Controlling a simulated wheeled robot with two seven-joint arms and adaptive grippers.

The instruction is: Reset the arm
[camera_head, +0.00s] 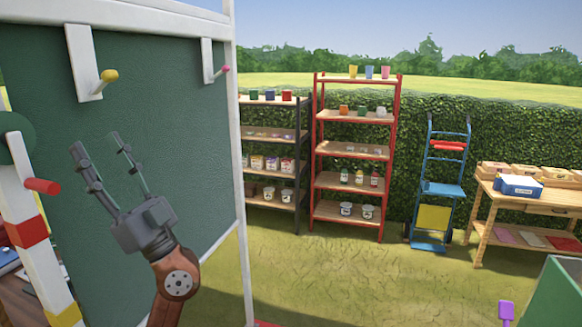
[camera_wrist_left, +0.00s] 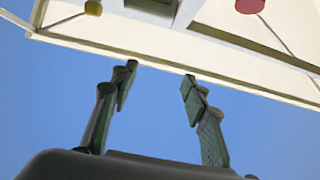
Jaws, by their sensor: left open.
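My left gripper (camera_head: 104,160) is raised in front of the green board (camera_head: 150,90) at the left of the head view. Its two fingers point up and are spread apart, with nothing between them. The left wrist view shows the same open fingers (camera_wrist_left: 157,85) against blue sky, with a pale frame (camera_wrist_left: 235,65) beyond them. My right gripper is in neither view.
A yellow-tipped peg (camera_head: 109,76) and a pink-tipped peg (camera_head: 225,69) stick out from the board. A red peg (camera_head: 42,186) is on the white post at left. A red shelf (camera_head: 320,150), a blue hand truck (camera_head: 440,188) and a wooden table (camera_head: 487,215) stand farther back. Open grass lies between.

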